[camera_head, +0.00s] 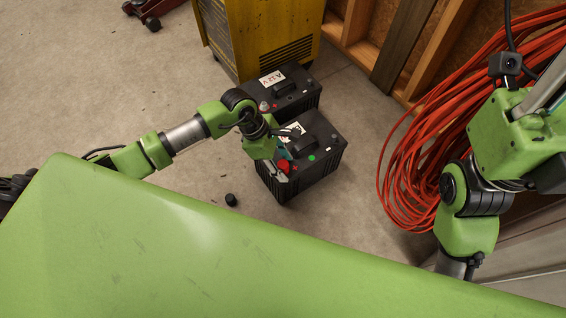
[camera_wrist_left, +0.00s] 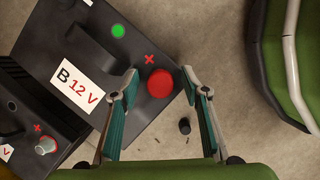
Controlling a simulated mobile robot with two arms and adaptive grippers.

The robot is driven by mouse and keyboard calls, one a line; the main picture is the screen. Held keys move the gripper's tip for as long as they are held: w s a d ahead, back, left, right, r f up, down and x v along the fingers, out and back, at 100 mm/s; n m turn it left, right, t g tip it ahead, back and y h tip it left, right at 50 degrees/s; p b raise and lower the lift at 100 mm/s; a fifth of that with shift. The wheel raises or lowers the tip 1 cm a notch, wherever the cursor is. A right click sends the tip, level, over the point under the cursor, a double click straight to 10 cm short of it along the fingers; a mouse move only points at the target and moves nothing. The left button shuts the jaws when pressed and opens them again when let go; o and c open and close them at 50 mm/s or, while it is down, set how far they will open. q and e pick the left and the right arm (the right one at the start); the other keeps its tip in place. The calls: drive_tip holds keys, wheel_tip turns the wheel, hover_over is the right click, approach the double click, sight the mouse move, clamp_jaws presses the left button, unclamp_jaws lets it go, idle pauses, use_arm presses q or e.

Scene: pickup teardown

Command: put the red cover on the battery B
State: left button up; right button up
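Battery B (camera_head: 322,165) is a black box on the floor, labelled "B 12 V" in the left wrist view (camera_wrist_left: 45,45). The round red cover (camera_wrist_left: 160,83) sits at its corner beside a red plus mark; no post shows beneath it. The cover is also visible in the head view (camera_head: 284,166). My left gripper (camera_wrist_left: 160,80) is open above this corner, a finger on either side of the cover with gaps between. In the head view the left gripper (camera_head: 282,152) partly hides the battery top. My right gripper is out of view.
Battery A (camera_head: 292,97) stands behind B, with a bare metal post (camera_wrist_left: 45,146) by its plus mark. A small black cap (camera_head: 231,199) lies on the floor. A yellow cabinet (camera_head: 265,40) stands behind; a red cable coil (camera_head: 425,130) is at right.

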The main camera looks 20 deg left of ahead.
use_arm(q)
drive_tip(key=shift+a+r, duration=0.1)
drive_tip(key=shift+r, duration=0.1)
drive_tip(key=v, duration=1.1)
drive_tip(key=shift+r, duration=0.25)
drive_tip(key=shift+a, duration=0.1)
